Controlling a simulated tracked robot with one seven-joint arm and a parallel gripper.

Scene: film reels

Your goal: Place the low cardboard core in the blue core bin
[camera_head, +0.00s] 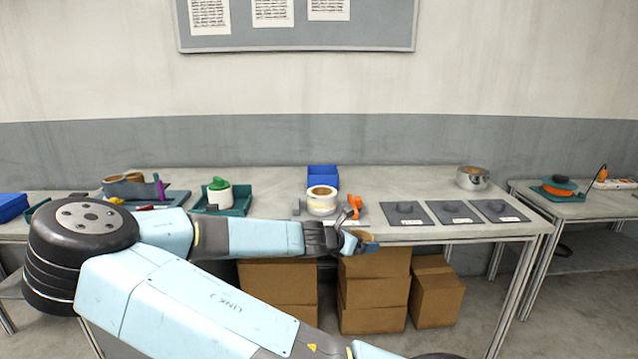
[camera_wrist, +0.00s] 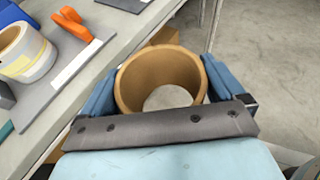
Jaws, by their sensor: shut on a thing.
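My gripper (camera_wrist: 162,72) is shut on a cardboard core (camera_wrist: 138,92), a short brown open ring held between its two blue fingers in the wrist view. In the head view my gripper (camera_head: 358,242) is in front of the table's front edge, right of the middle, and partly hides the core. A blue bin (camera_head: 322,171) stands at the back middle of the table. Another blue bin (camera_head: 12,205) is at the far left edge, cut off by the frame. I cannot tell which one is the core bin.
A tape roll (camera_head: 322,206) and orange-handled tool (camera_head: 354,204) stand on the table (camera_head: 285,180) between my gripper and the middle bin. Left is a green tray (camera_head: 240,205); right are dark mats (camera_head: 407,221) and a metal can (camera_head: 472,178). Cardboard boxes (camera_head: 375,290) are stacked below.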

